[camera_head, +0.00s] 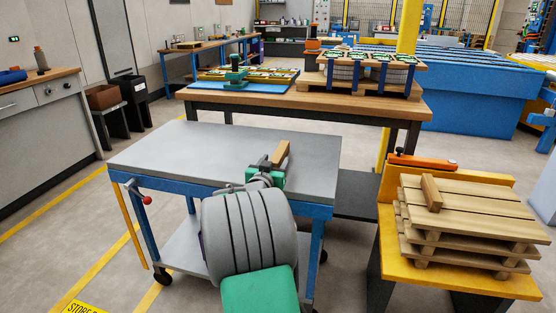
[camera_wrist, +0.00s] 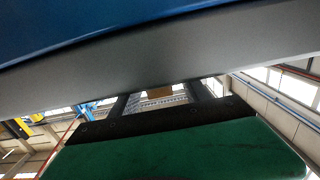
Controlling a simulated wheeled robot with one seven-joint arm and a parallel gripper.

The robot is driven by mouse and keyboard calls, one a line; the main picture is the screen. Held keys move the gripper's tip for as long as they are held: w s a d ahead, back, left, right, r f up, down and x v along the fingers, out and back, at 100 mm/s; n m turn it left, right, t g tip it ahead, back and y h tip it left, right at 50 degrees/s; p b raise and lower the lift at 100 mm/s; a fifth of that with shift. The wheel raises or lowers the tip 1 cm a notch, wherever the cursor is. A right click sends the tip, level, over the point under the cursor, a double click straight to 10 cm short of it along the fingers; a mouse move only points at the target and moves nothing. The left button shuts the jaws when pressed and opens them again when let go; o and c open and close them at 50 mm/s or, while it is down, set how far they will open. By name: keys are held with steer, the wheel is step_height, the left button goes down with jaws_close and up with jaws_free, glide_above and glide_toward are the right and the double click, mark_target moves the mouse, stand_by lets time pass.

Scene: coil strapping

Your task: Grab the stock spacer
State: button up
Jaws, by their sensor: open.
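A wooden block (camera_head: 282,152), which looks like a spacer, is at the grey top of the blue-framed cart (camera_head: 190,150), just past my gripper (camera_head: 270,164). My gripper is open, low over the cart's right half. In the wrist view, a small piece of the wood (camera_wrist: 160,92) shows between the two dark fingers of my gripper (camera_wrist: 165,95). Whether the fingers touch it cannot be told. A second wooden block (camera_head: 431,193) lies on the stacked pallets at the right. Which block is the stock spacer is not marked.
A yellow stand (camera_head: 450,281) holds the pallets, with an orange tool (camera_head: 423,161) behind them. A wooden workbench (camera_head: 300,104) with coils and a green tool (camera_head: 236,73) stands behind the cart. The left part of the cart top is clear.

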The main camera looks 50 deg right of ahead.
mark_target(278, 154)
steer(key=x, duration=0.3)
steer(key=shift+s+d+f+b, duration=0.1)
steer(key=shift+d+f+b, duration=0.1)
steer(key=shift+b, duration=0.15)
steer(key=shift+w+d+r, duration=0.15)
steer(key=shift+w+d, duration=0.1)
steer(key=shift+d, duration=0.1)
steer(key=shift+c, duration=0.4)
jaws_close()
